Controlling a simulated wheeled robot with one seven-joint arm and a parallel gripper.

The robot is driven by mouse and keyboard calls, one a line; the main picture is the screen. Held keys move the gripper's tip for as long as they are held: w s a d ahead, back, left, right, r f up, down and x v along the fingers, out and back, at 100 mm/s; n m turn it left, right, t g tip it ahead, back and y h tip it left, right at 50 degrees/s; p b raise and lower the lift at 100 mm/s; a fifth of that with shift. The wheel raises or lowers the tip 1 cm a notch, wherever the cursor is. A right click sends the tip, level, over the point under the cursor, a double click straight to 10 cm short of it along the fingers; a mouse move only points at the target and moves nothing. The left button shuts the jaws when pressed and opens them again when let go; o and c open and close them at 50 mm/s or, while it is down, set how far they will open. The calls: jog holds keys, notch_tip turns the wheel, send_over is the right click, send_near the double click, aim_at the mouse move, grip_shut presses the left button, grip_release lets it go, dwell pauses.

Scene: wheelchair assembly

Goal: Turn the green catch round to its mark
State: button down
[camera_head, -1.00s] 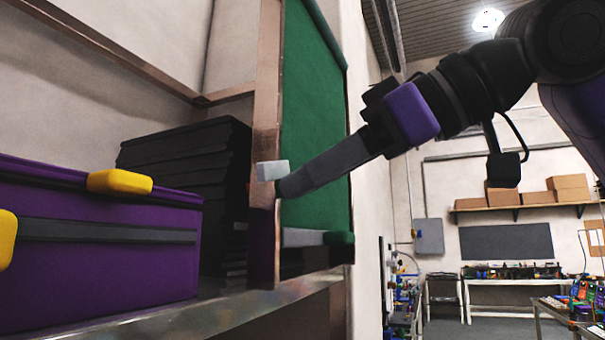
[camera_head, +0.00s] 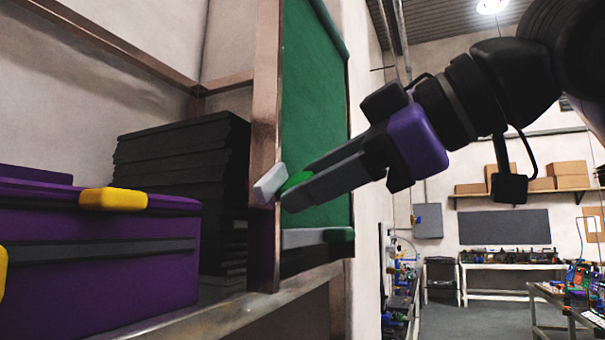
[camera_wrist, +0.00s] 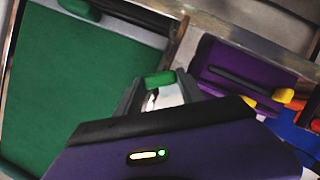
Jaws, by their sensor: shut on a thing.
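The green catch (camera_head: 298,180) is at the edge of the green panel (camera_head: 314,100), between my fingertips. A pale grey piece (camera_head: 270,184) beside it sits tilted across the copper-coloured post; I cannot tell whether it belongs to the catch. My gripper (camera_head: 292,190) is shut on the catch, its two fingers slanting in from the right. In the wrist view the green catch (camera_wrist: 160,78) shows between the fingertips, with a whitish part below it. The fingers hide part of the catch. I cannot make out the mark.
Left of the post, a purple case (camera_head: 100,270) with yellow catches (camera_head: 113,199) and a stack of black trays (camera_head: 185,165) stand on a metal shelf. The room to the right is open.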

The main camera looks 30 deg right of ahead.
jog(key=shift+r+p, duration=0.2)
jog(key=shift+p, duration=1)
jog(key=shift+f+n+t+h+p, duration=0.1)
jog(key=shift+n+t+h+p, duration=0.25)
jog(key=shift+p, duration=0.6)
jog(key=shift+s+a+f+n+t, duration=0.15)
jog(key=shift+n+t, duration=0.1)
jog(key=shift+n, duration=0.6)
jog(key=shift+h, duration=0.25)
